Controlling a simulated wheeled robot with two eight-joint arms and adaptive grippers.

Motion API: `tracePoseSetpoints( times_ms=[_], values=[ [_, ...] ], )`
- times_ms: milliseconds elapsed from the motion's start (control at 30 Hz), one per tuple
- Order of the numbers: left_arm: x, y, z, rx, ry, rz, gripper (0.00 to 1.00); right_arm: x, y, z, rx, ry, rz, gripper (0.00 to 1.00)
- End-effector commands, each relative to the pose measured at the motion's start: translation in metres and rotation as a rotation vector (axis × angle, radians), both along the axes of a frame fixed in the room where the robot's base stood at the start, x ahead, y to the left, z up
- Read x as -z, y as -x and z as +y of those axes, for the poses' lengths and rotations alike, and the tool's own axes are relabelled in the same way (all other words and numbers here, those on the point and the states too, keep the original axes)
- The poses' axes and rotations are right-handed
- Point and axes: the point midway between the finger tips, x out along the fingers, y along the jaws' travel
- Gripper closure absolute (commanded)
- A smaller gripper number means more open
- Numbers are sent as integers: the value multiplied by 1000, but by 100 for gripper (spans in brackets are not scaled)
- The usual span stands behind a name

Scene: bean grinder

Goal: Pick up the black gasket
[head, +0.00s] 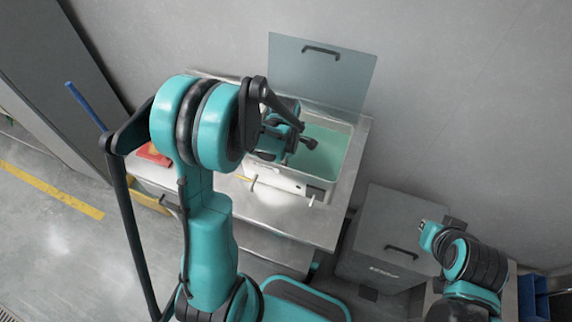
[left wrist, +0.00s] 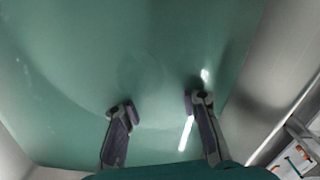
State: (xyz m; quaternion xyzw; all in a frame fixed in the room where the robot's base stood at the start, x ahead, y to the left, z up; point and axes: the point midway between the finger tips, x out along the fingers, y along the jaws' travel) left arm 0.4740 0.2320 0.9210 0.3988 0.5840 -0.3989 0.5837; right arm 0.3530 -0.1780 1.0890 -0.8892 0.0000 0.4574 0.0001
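I cannot make out the black gasket in either view. My left gripper (head: 306,144) is over or inside a white-rimmed tank (head: 350,160) with a green interior. The left wrist view shows my left gripper (left wrist: 160,104) with its two dark fingers apart and nothing between them. The green surface (left wrist: 150,50) lies below the fingers; I cannot tell whether the tips touch it. A thin white streak shows by the right finger. My left arm hides part of the tank and bench in the head view.
The tank stands on a metal bench (head: 290,225), its grey lid (head: 320,75) raised at the back. A red item (head: 152,154) lies at the bench's left end. A grey cabinet (head: 385,240) stands right of the bench. Blue bins (head: 532,298) are at lower right.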

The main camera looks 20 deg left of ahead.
Motion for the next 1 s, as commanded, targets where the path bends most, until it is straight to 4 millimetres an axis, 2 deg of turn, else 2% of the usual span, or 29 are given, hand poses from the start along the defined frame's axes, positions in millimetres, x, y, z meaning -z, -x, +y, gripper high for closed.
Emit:
tracePoseSetpoints(
  times_ms=[100,300,333,433,833,1000],
  values=[
    [9,0,0,0,0,0,68,3,0,0,0,0,0,100],
    [8,0,0,0,0,0,68,2,0,0,0,0,0,100],
    [8,0,0,0,0,0,73,2,0,0,0,0,0,100],
    [8,0,0,0,0,0,100,2,0,0,0,0,0,100],
    [6,0,0,1,0,0,100,1,0,0,0,0,0,100],
    [-19,0,0,1,0,-1,100,-7,0,0,0,0,0,100]
  ],
)
